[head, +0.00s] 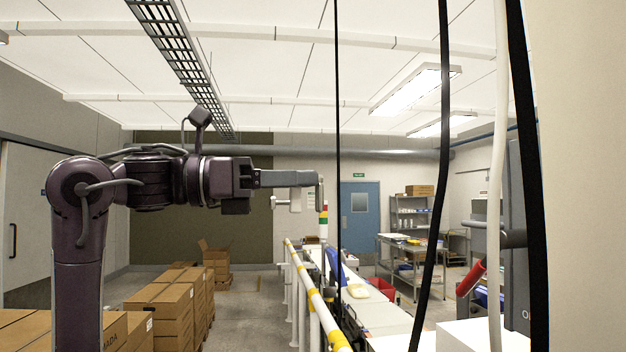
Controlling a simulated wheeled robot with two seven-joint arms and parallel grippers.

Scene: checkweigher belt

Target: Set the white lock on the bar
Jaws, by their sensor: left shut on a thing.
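My left gripper (290,179) reaches in from the left, level, with its grey fingers pointing right. It is shut on a small pale upright piece at its fingertips, which looks like the white lock (320,194); the piece is small and its shape is hard to make out. A short grey bar (510,239) sticks out to the left from a dark grey cabinet at the right edge, well apart from the gripper. I cannot tell for sure that this is the task's bar. A tilted red handle (471,278) shows below it. My right gripper is not in view.
Black cables (440,150) and a white pipe (497,150) hang between the gripper and the cabinet. A white rail with yellow bands (315,297) runs beside the belt line. Cardboard boxes (165,305) stand at lower left. A blue door (360,205) is behind.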

